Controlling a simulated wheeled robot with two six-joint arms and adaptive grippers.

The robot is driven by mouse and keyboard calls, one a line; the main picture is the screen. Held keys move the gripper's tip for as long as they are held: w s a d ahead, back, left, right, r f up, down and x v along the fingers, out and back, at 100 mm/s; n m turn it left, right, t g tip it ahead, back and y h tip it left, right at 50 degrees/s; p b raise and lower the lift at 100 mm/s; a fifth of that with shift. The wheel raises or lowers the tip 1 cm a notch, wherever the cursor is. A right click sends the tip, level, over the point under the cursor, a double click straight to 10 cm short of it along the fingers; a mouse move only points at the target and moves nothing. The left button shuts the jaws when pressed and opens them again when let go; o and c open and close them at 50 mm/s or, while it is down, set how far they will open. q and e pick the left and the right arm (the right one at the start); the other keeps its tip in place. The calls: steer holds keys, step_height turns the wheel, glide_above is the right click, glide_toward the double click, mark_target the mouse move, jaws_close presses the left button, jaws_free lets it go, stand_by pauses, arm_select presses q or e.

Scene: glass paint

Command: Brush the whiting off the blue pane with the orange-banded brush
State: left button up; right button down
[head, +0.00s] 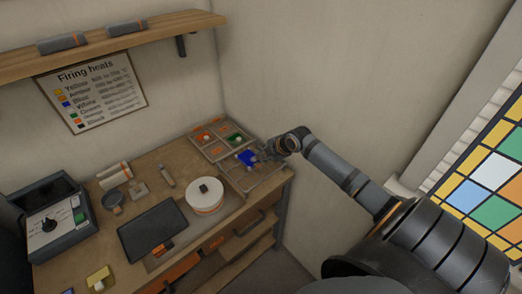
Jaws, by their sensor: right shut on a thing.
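The blue pane (246,158) lies in the back part of a shallow divided tray (262,184) at the right end of the workbench. My right gripper (265,154) reaches in from the right, low over the tray and just beside the blue pane. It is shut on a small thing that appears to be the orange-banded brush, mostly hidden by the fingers. Whether its bristles touch the pane, and any whiting on it, are too small to make out. My left gripper is not in view.
Behind are compartments with a green pane (235,138) and an orange pane (206,136). A round white container (205,196), a dark flat slab (153,228) and a dark box with a knob (50,218) stand leftward. A wall shelf (110,42) hangs above.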

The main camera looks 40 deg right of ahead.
steer(key=shift+w+r+p, duration=0.2)
steer(key=shift+r+p, duration=0.1)
steer(key=shift+r, duration=0.1)
steer(key=w+b, duration=0.2)
steer(key=w, duration=0.1)
steer(key=w+b, duration=0.3)
steer(key=shift+a+r, duration=0.1)
steer(key=shift+a, duration=0.1)
steer(key=shift+f, duration=0.5)
stand_by(0.8)
